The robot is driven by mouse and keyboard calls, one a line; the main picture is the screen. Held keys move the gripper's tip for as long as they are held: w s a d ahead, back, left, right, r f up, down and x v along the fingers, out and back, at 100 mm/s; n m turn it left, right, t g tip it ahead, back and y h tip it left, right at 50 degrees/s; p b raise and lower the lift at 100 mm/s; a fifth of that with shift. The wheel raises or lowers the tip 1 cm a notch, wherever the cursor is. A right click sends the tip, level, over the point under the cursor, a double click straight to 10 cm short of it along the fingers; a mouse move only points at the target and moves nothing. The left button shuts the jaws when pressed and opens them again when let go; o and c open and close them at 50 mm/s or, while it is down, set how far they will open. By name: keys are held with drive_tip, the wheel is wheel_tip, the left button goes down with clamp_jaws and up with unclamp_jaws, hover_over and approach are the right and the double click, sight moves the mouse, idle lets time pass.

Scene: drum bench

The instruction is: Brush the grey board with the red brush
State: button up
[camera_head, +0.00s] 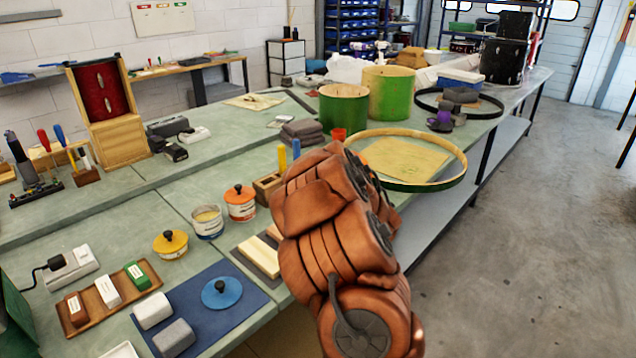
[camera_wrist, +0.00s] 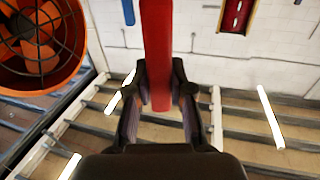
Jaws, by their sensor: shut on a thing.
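My gripper (camera_wrist: 160,88) is shut on the red brush (camera_wrist: 157,45) in the wrist view. The red handle stands between the two dark fingers and runs up out of the top of the picture; its bristles are not in view. In the head view my copper-coloured arm hides the gripper and the brush. A flat dark grey board (camera_head: 245,264) lies on the bench left of my arm, with pale wooden strips on it. It may be the grey board; my arm covers part of that area.
A large drum hoop (camera_head: 455,172) and green drum shells (camera_head: 388,95) stand behind. Floor to the right is clear.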

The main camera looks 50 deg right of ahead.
drive_tip(key=shift+w, duration=0.15)
drive_tip(key=shift+w, duration=2.9)
wheel_tip(320, 180, up, 6)
drive_tip(key=p, duration=0.3)
drive_tip(key=shift+p, duration=0.4)
idle(0.4)
drive_tip(key=shift+d, duration=0.1)
